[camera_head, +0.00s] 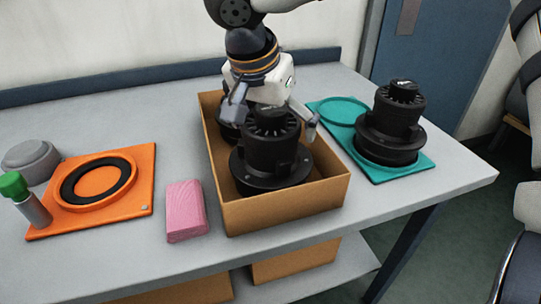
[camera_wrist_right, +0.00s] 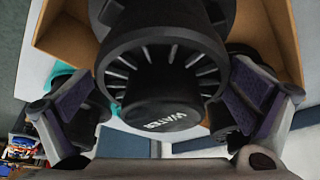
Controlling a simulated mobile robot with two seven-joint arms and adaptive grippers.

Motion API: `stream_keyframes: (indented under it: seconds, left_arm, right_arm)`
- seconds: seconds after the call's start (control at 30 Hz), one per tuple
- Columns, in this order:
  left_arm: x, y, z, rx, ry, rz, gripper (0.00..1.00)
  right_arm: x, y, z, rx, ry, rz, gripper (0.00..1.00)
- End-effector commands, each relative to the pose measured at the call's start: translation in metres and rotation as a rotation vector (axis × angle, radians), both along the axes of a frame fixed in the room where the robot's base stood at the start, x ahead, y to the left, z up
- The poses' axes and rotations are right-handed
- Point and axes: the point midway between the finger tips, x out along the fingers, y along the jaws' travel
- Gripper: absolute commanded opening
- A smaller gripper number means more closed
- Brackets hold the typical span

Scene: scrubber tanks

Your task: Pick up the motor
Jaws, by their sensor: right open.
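A black finned motor (camera_head: 270,160) stands upright in the front part of an open cardboard box (camera_head: 285,213). My right gripper (camera_head: 273,119) points down over it, open, with one finger on each side of its upper part. In the right wrist view the motor's cap, lettered "WATER" (camera_wrist_right: 165,115), sits between the two spread fingers; I cannot tell whether they touch it. A second black motor (camera_head: 228,133) stands behind it in the box, mostly hidden by the gripper. A third motor (camera_head: 391,125) stands on a teal plate (camera_head: 422,167) to the right. My left gripper is not in view.
An orange plate (camera_head: 140,190) with a black ring (camera_head: 72,190) lies on the grey table at left. A pink block (camera_head: 186,211) sits beside the box. A green-topped item (camera_head: 14,186) and a grey round part (camera_head: 30,158) are at far left. The box walls surround the front motor.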

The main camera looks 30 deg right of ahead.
Motion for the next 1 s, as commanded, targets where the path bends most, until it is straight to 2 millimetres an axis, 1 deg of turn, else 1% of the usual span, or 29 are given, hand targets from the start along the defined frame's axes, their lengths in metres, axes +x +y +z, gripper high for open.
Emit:
stream_keyframes:
  seconds: [0.03,0.1,0.33,0.37,0.4,0.47,0.5,0.57,0.6,0.67,0.7,0.9,0.97,1.0]
  left_arm:
    - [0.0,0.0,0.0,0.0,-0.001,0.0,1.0]
    - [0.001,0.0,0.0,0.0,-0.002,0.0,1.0]
    - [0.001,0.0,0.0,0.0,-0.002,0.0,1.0]
    - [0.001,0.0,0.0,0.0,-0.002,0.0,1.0]
    - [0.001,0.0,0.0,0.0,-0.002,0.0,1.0]
    - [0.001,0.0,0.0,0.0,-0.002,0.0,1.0]
    - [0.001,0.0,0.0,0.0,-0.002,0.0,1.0]
    - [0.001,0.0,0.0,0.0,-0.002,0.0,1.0]
    - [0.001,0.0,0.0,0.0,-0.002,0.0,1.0]
    - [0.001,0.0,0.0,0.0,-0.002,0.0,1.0]
    - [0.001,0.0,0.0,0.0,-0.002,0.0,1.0]
    - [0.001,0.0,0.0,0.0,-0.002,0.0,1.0]
    - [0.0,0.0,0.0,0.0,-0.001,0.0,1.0]
    - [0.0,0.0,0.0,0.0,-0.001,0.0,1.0]
  right_arm:
    - [0.001,-0.002,-0.008,0.001,0.002,0.0,1.0]
    - [0.003,-0.005,-0.015,0.0,0.0,-0.001,1.0]
    - [0.004,-0.006,-0.018,0.001,-0.001,-0.001,1.0]
    - [0.004,-0.006,-0.018,0.001,-0.001,-0.001,0.95]
    - [0.004,-0.006,-0.017,0.001,-0.001,-0.001,0.86]
    - [0.004,-0.006,-0.017,0.001,-0.001,-0.001,0.73]
    - [0.004,-0.006,-0.017,0.001,-0.001,-0.001,0.64]
    - [0.004,-0.006,-0.017,0.0,0.0,-0.001,0.5]
    - [0.004,-0.006,-0.017,0.0,0.0,-0.001,0.41]
    - [0.004,-0.006,-0.017,0.0,0.0,-0.001,0.27]
    - [0.004,-0.006,-0.018,0.0,0.0,0.0,0.19]
    - [0.005,-0.006,-0.016,-0.001,-0.005,-0.001,0.19]
    - [0.005,-0.006,-0.012,-0.001,-0.005,-0.002,0.19]
    - [0.006,-0.006,-0.006,-0.001,-0.008,-0.001,0.19]
